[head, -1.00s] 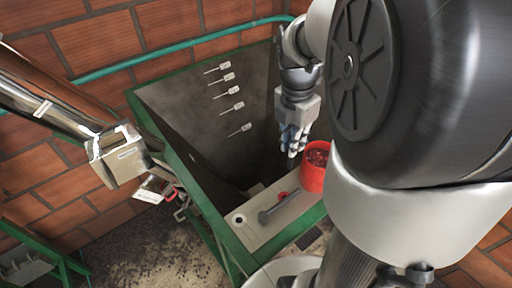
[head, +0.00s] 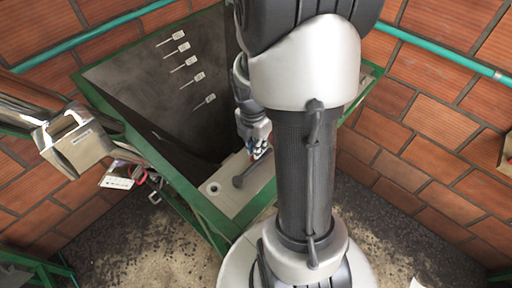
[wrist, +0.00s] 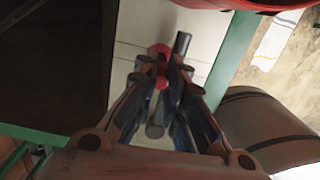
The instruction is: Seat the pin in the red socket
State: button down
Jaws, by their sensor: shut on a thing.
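My gripper (wrist: 165,85) hangs over the pale ledge (head: 250,203) inside the green-framed hopper. In the wrist view the fingers close on a narrow grey pin, whose round grey end (wrist: 155,130) shows between them. A red part shows at the fingertips, and the red socket (wrist: 160,52) lies just beyond them. I cannot tell whether the pin touches the socket. In the head view my gripper (head: 258,148) is partly behind my arm, which covers most of the socket.
A dark grey rod-like piece (head: 243,180) lies on the ledge, close to the fingers. A round hole (head: 213,188) is at the ledge's left end. A red container (wrist: 250,4) edges into the wrist view. The deep hopper (head: 165,95) has white tags on its wall.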

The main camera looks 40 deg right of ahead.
jog(key=shift+f, duration=0.35)
jog(key=shift+f, duration=0.1)
jog(key=c, duration=1.7)
grip_release()
